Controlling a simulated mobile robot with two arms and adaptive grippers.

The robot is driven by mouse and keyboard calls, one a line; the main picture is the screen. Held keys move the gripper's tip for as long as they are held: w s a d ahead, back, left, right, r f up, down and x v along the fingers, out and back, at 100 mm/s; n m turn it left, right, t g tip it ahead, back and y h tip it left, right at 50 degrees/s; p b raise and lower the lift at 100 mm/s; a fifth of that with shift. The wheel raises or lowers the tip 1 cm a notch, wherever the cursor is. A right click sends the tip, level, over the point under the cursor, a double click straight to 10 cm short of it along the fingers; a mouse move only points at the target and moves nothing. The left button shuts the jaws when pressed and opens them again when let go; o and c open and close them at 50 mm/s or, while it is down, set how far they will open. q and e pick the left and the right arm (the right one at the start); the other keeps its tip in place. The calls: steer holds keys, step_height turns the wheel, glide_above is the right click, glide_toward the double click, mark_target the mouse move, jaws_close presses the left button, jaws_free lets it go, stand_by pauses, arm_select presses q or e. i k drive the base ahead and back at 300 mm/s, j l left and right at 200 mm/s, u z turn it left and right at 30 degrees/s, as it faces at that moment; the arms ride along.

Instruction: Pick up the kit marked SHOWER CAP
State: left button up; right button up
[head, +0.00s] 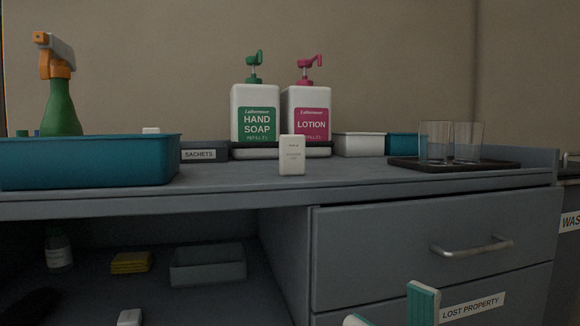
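A small white box (292,155) stands upright on the counter near its front edge, in front of the pump bottles. Its small print is too blurred to read with certainty, so I cannot confirm that it is the SHOWER CAP kit. A second small white item (130,317) is partly in view on the lower shelf, with no readable label. My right gripper (392,314) shows at the bottom edge as two teal finger pads set apart, with nothing visible between them. It is below the counter, in front of the drawers.
The HAND SOAP bottle (255,115) and LOTION bottle (308,115) stand behind the box. A blue tray (90,163) is at left, with a spray bottle (62,100) behind its front wall. Glasses (436,140) stand on a dark tray (452,165) at right. A drawer handle (472,248) protrudes.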

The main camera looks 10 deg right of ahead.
mark_target(292, 147)
steer(key=k+l+u, duration=0.3)
steer(key=l+u, duration=0.15)
steer(key=k+l+u, duration=0.4)
steer(key=i+l, duration=0.05)
steer(key=l, duration=0.05)
